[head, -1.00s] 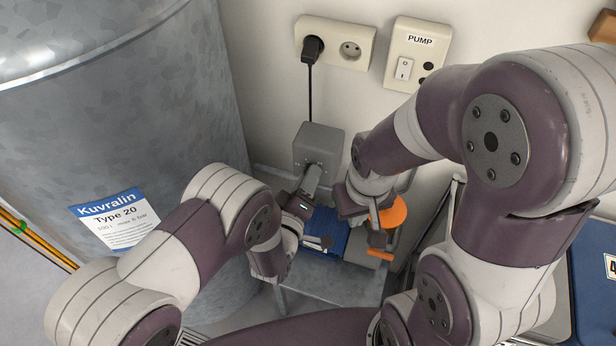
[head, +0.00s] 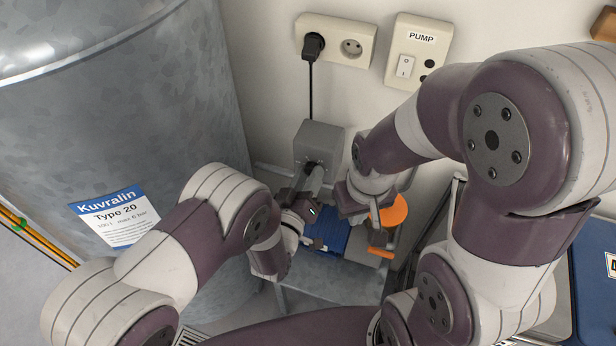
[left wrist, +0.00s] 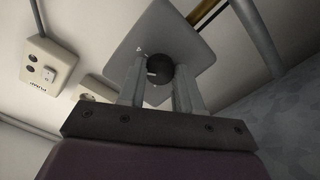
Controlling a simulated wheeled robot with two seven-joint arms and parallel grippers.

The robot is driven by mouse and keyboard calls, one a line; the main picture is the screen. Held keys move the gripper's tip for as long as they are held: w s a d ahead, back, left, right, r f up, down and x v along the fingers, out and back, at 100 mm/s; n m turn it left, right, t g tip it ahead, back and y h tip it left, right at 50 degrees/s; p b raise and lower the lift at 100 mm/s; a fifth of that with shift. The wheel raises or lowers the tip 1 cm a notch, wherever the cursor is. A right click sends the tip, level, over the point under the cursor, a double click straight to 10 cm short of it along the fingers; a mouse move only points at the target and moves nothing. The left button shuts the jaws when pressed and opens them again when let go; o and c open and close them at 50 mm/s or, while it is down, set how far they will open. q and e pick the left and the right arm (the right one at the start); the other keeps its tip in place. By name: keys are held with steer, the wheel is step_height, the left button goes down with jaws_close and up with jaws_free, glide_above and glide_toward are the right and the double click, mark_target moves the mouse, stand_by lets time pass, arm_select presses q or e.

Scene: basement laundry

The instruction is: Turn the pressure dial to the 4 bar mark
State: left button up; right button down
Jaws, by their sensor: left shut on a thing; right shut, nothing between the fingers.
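The pressure dial is a small black knob (left wrist: 159,68) on the face of a grey box (head: 320,138) on the wall behind the blue pump. In the left wrist view the two fingers of my left gripper (left wrist: 160,85) are on either side of the knob, shut on it. In the head view my left gripper (head: 315,178) reaches up to the box.
A big grey tank (head: 110,100) fills the left. A socket (head: 351,47) and a PUMP switch plate (head: 418,50) are on the wall above.

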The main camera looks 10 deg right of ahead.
arm_select(q)
steer(key=m, duration=0.6)
steer(key=shift+m, duration=0.3)
stand_by(0.4)
steer(key=o, duration=1)
steer(key=shift+o, duration=0.2)
arm_select(e)
steer(key=shift+f, duration=0.1)
